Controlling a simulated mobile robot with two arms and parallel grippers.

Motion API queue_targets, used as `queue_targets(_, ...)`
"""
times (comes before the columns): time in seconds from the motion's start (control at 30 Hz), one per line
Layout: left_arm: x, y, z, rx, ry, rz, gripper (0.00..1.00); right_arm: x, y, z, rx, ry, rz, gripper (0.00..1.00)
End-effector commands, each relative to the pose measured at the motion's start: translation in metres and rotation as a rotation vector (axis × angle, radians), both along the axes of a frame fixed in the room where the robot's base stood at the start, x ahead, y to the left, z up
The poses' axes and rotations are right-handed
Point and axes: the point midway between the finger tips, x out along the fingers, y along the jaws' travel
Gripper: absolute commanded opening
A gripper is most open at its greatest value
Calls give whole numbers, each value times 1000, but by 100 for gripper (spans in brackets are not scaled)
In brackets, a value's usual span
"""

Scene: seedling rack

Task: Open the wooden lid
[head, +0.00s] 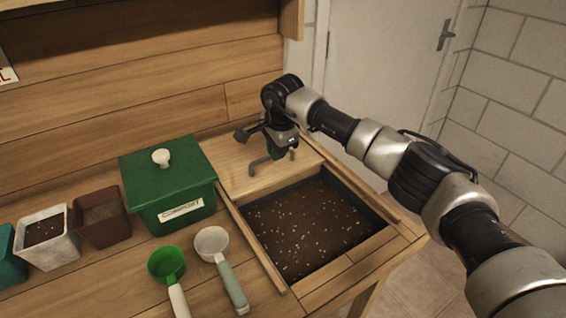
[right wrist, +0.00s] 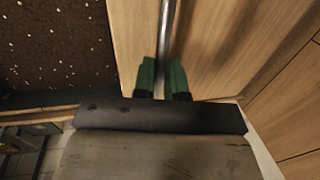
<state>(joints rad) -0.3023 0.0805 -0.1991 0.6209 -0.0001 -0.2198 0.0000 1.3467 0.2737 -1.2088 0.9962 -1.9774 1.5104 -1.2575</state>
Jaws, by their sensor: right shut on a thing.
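The wooden lid (head: 235,167) is a flat light-wood panel at the back of the soil bin (head: 310,228). It lies flat between the side rails, and the bin's front part is uncovered, showing dark speckled soil. A grey bar handle (head: 256,163) stands on the lid. My right gripper (head: 277,155) is at the handle, shut on it. In the right wrist view, the green fingertips (right wrist: 163,76) close on the grey handle bar (right wrist: 167,35), with the lid (right wrist: 220,50) beneath. My left gripper is not in view.
A green compost box (head: 168,185) with a white knob stands left of the bin. A green scoop (head: 167,264) and a white scoop (head: 212,244) lie in front of it. Several pots, including a brown pot (head: 103,217), stand farther left. A wooden wall rises behind.

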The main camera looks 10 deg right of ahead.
Motion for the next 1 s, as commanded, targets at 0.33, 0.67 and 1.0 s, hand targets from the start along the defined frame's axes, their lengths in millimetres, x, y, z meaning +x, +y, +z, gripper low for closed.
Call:
queue_targets(0.33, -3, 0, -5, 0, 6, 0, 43, 9, 3, 1, -2, -2, 0, 0)
queue_targets(0.67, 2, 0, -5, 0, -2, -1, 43, 9, 3, 1, -2, -2, 0, 28)
queue_targets(1.0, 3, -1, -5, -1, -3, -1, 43, 9, 3, 1, -1, -1, 0, 38)
